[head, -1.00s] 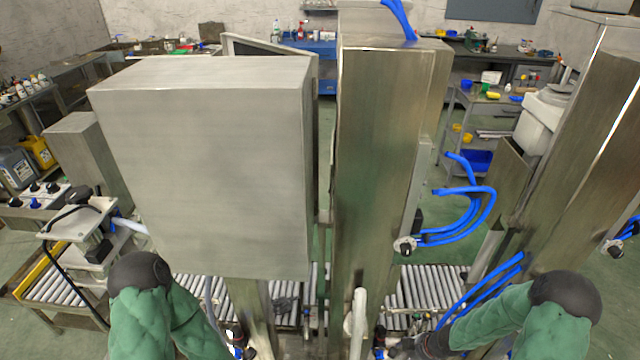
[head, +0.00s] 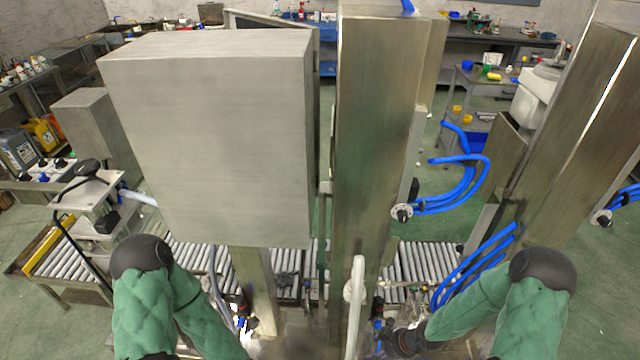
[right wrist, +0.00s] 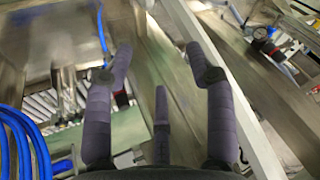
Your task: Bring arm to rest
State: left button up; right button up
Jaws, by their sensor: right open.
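My right arm, in a green sleeve, comes in at the lower right of the head view. Its dark wrist end and right gripper (head: 402,342) are low in front of the middle steel column, partly cut off and dim there. In the right wrist view the right gripper (right wrist: 158,72) has its purple-grey fingers spread, with nothing between them. My left arm comes in at the lower left of the head view, bent at its dark elbow. Its forearm runs down to the bottom edge, and I cannot make out the left gripper.
A large steel box (head: 210,140) and a steel column (head: 375,150) stand close ahead. Roller conveyors (head: 425,265) run behind and below them. Blue hoses (head: 460,185) hang right of the column; more hoses (right wrist: 25,140) are left of the right gripper. Green floor shows at far left.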

jog(key=s+a+f+m+g+b, duration=0.1)
jog(key=s+a+m, duration=0.7)
jog(key=s, duration=0.4)
jog(key=shift+s+f+m+g+h, duration=0.25)
jog(key=shift+s+m+g+h, duration=0.05)
jog(key=shift+s+g+h, duration=0.1)
dwell(0.7)
